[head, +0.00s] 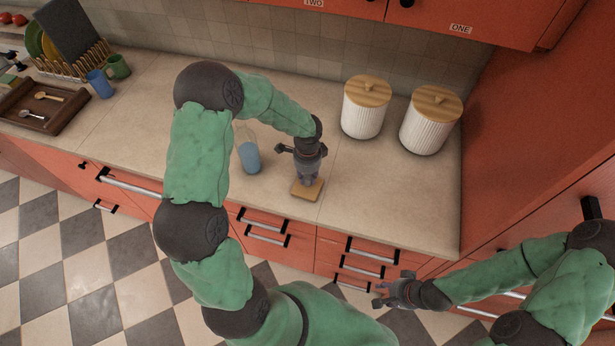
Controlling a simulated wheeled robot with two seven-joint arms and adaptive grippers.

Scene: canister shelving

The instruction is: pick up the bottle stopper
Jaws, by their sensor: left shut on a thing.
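My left gripper (308,181) points down over a small tan wooden block (306,192) near the counter's front edge. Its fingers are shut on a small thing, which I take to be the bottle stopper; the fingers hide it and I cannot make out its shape. The fingertips are at or just above the block; I cannot tell whether they touch it. My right gripper (381,293) is empty and looks open, low in front of the drawers and away from the counter top.
Two white ribbed canisters (364,112) (427,128) with wooden lids stand at the back right. A brown tray (41,121) and dish rack (77,62) are far left. Counter right of the block is clear.

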